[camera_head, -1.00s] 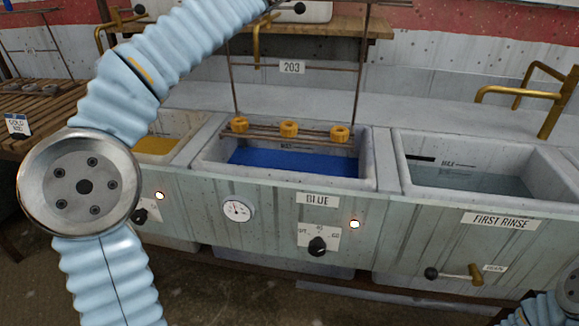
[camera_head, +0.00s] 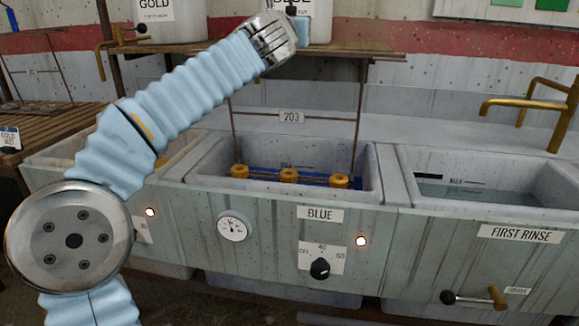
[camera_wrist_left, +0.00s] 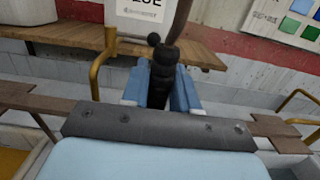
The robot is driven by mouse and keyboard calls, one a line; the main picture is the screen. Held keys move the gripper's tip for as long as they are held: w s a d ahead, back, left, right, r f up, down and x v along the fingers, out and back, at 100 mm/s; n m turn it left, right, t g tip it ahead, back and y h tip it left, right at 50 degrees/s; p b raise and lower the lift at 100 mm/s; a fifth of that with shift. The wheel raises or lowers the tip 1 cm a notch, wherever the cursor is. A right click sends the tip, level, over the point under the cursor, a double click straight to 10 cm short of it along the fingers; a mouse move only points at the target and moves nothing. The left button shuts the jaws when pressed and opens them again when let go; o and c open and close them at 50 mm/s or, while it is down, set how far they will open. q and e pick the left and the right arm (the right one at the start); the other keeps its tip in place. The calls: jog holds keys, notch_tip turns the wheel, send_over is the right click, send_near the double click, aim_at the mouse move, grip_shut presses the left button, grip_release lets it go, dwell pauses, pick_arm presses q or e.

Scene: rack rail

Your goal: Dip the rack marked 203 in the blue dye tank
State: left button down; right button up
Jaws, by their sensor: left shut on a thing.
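The rack marked 203 (camera_head: 292,117) is a dark wire frame with a white number tag, hanging upright with several yellow-orange pieces (camera_head: 289,176) along its bottom. These pieces are inside the blue dye tank (camera_head: 381,183), low near the blue liquid (camera_head: 265,170); I cannot tell how far they are under it. The tank's front carries a BLUE label (camera_head: 320,213). My left gripper (camera_head: 290,20) is high above the tank, shut on the rack's dark handle, which shows between the fingers in the left wrist view (camera_wrist_left: 165,60). My right gripper is not in view.
The first rinse tank (camera_head: 480,180) stands to the right with a brass tap (camera_head: 530,104) behind it. A wooden shelf (camera_head: 340,68) with white canisters (camera_head: 165,22) is behind the rack. A slatted bench (camera_head: 50,128) is at the left.

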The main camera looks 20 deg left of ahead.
pick_arm(q)
notch_tip(320, 180, down, 9)
jog(key=b, duration=0.7)
jog(key=shift+f+b, duration=0.15)
jog(key=shift+b, duration=0.15)
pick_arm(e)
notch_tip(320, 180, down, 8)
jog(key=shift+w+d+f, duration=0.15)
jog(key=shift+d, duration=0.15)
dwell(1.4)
